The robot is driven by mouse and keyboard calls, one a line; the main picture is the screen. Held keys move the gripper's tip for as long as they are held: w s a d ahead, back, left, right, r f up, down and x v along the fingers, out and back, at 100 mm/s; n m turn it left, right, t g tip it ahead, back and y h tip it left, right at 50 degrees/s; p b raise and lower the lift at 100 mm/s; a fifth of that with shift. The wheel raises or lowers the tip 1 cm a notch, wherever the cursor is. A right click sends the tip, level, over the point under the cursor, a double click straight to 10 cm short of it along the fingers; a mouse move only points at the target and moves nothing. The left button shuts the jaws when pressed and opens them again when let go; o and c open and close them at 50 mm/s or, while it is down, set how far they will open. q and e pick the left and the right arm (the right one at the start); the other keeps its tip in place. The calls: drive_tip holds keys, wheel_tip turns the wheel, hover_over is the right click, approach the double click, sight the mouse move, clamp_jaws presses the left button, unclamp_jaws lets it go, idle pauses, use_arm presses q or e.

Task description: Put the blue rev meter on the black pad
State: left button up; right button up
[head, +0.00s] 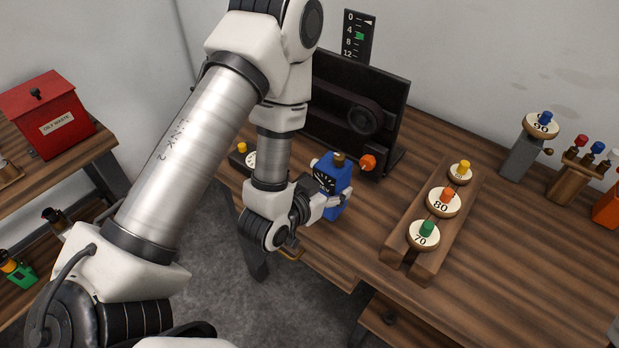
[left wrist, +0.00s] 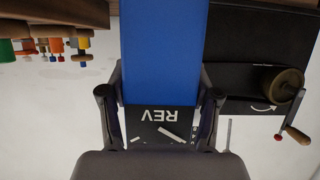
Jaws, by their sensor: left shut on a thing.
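The blue rev meter (head: 334,193) is a blue block with a dark dial face, near the front edge of the wooden bench. My left gripper (head: 322,198) is shut on it. In the left wrist view the meter's blue body (left wrist: 163,52) and its dark "REV" face (left wrist: 160,125) sit between the two fingers of the gripper (left wrist: 160,105). The meter looks roughly upright; I cannot tell whether it touches the bench. I cannot make out the black pad for certain; my arm hides part of the bench. My right gripper is not in view.
A black upright machine panel (head: 390,100) stands just behind the meter, with an orange knob (head: 368,162) close by. A wooden rack (head: 404,240) with numbered knobbed discs is to the right. A dark dial unit (head: 238,160) lies left of my arm.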

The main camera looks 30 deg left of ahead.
use_arm(q)
drive_tip(key=shift+w+a+f+b, duration=0.85)
drive_tip(key=shift+a+b, duration=0.15)
drive_tip(key=shift+b, duration=0.1)
drive_tip(key=w+a+f+p, duration=0.1)
drive_tip(key=a, duration=0.1)
drive_tip(key=w+a+f+p, duration=0.1)
drive_tip(key=a, duration=0.1)
drive_tip(key=w+a+f+p, duration=0.1)
drive_tip(key=w+a+p, duration=0.1)
drive_tip(key=a, duration=0.1)
drive_tip(key=shift+w+f, duration=0.15)
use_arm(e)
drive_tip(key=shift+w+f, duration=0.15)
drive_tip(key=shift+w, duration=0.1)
use_arm(q)
drive_tip(key=shift+s+a+f, duration=0.1)
drive_tip(key=shift+s, duration=0.15)
drive_tip(key=o, duration=1.5)
drive_tip(key=shift+o, duration=0.7)
drive_tip(key=shift+w, duration=0.1)
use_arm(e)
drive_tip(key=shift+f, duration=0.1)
